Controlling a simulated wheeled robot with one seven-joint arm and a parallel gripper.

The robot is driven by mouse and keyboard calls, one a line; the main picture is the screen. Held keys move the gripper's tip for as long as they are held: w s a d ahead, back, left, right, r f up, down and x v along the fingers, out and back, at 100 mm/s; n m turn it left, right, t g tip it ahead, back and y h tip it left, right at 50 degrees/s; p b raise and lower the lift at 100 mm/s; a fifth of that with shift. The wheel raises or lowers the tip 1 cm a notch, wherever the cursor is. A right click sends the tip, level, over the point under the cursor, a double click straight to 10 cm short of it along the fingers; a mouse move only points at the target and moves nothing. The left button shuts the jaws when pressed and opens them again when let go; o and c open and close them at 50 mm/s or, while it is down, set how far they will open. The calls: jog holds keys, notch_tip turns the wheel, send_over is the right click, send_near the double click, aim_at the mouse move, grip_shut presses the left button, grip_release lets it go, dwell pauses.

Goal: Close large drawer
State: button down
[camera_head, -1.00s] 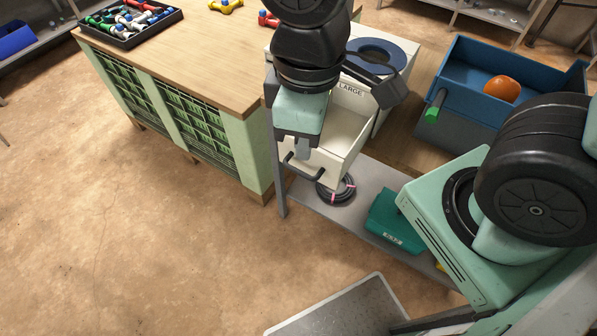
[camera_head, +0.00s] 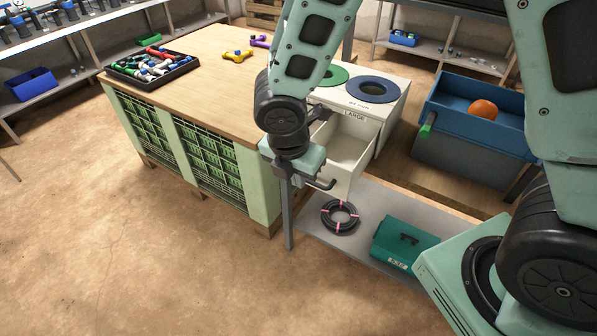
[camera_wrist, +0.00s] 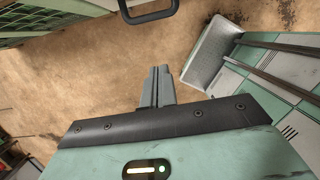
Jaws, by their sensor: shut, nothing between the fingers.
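The large drawer (camera_head: 349,152) is a white box under a label reading LARGE, in a white cabinet (camera_head: 382,104). It stands pulled out, and I see into its empty-looking inside. Its dark bar handle (camera_head: 322,185) is on the front, partly behind my gripper. In the wrist view the handle (camera_wrist: 149,15) lies just past the fingertips, apart from them in the picture. My gripper (camera_wrist: 160,72) has its grey fingers together with nothing between them. In the head view it is at the left of the drawer front, its fingers mostly hidden.
A wooden workbench (camera_head: 205,65) with a tray (camera_head: 150,75) of fittings stands left. A grey shelf (camera_head: 372,210) below the drawer holds a coiled hose (camera_head: 340,217) and a teal case (camera_head: 402,240). A blue bin (camera_head: 475,110) stands right. Floor at left is clear.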

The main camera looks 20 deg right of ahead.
jog(key=w+d+f, duration=0.3)
jog(key=d+f, duration=0.1)
jog(key=f, duration=0.2)
jog(key=shift+f+p, duration=0.25)
jog(key=shift+p, duration=0.15)
jog(key=shift+w+d, duration=0.1)
jog(key=w+d+p, duration=0.2)
jog(key=w+d, duration=0.1)
jog(key=d, duration=0.2)
jog(key=w+d+p, duration=0.3)
jog(key=w+d, duration=0.1)
jog(key=d, duration=0.1)
jog(key=w+d+p, duration=0.3)
jog(key=w+d, duration=0.1)
jog(key=d, duration=0.1)
jog(key=shift+d, duration=0.15)
jog(key=shift+r, duration=0.1)
